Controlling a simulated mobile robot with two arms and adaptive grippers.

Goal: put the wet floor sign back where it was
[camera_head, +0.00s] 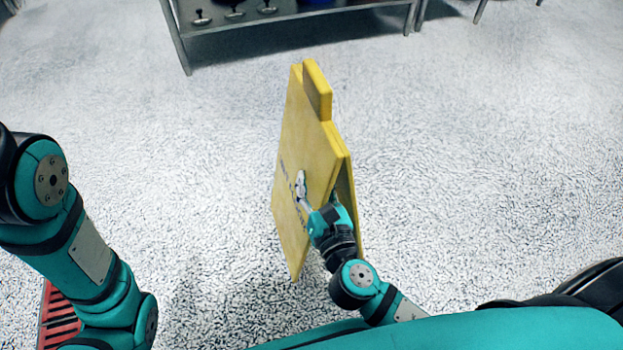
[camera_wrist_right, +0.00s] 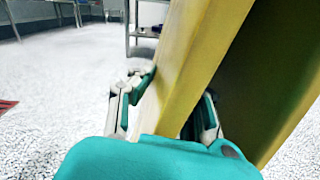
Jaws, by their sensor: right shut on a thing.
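The yellow wet floor sign (camera_head: 303,140) stands upright on the floor in the middle of the head view, its two panels nearly folded together. Dark lettering shows on its left face, partly hidden by my gripper. My right gripper (camera_head: 316,198) is shut on the side edge of one panel, with a finger on each face. In the right wrist view the sign (camera_wrist_right: 205,60) fills the centre, between the fingers of the right gripper (camera_wrist_right: 168,108). Whether its bottom touches the floor is hard to tell. My left arm shows at the left, but its gripper is out of view.
A metal table (camera_head: 290,16) with dark-based items on its lower shelf stands at the back. A red slotted piece (camera_head: 58,318) lies on the floor at the lower left. The pale speckled floor around the sign is clear.

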